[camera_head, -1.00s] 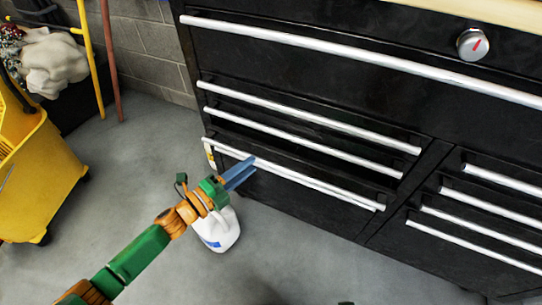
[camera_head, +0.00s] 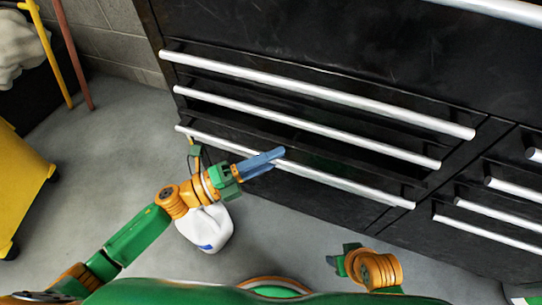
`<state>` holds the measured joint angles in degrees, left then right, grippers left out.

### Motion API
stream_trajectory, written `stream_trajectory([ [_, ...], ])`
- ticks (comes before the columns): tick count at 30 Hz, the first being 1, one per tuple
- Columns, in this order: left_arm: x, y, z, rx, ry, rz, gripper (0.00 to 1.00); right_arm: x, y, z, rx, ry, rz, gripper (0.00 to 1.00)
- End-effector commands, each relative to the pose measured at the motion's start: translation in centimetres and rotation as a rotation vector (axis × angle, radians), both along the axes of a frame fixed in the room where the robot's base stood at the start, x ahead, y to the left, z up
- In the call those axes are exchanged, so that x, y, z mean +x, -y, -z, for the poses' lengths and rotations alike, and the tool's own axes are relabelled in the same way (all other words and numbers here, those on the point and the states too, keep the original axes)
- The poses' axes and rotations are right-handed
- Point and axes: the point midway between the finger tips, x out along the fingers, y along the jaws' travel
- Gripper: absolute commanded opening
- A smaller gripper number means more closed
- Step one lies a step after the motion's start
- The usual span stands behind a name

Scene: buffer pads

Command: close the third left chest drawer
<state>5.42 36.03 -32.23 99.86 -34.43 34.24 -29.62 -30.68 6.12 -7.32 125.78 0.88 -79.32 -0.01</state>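The black chest fills the right of the view. Its left column has long silver handles, and the third left drawer's handle (camera_head: 350,186) is the lowest of them. A dark gap shows between this handle and the second handle (camera_head: 300,124), and the third drawer looks somewhat pulled out. My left gripper (camera_head: 268,162) reaches in from the left, its blue fingers at the middle of the third handle and overlapping it. I cannot tell whether they touch it or how far they are apart. My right gripper (camera_head: 334,262) is low in the view, away from the chest front, its fingers barely visible.
A white jug (camera_head: 206,230) stands on the floor below my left gripper. A yellow bucket (camera_head: 22,185) is at the far left, with yellow and red poles near the wall. The right column drawers have several handles (camera_head: 500,215).

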Motion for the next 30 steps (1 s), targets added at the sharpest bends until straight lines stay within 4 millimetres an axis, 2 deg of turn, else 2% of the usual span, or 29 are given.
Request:
stream_trajectory([
  [4, -0.01, -0.02, 0.02, 0.0, 0.0, 0.0, 0.33, 0.0, 0.0, 0.0, 0.0, 0.0, 0.0, 0.5],
  [6, -0.01, -0.02, 0.02, 0.0, -0.001, 0.0, 0.14, 0.0, 0.0, 0.0, 0.0, 0.0, 0.0, 0.5],
  [8, -0.01, -0.03, 0.02, 0.0, -0.001, 0.0, 0.0, 0.01, 0.0, 0.0, 0.0, 0.0, 0.001, 0.5],
  [30, -0.01, -0.05, 0.04, 0.001, 0.0, 0.0, 0.0, 0.05, -0.02, 0.02, 0.0, 0.002, 0.0, 0.5],
])
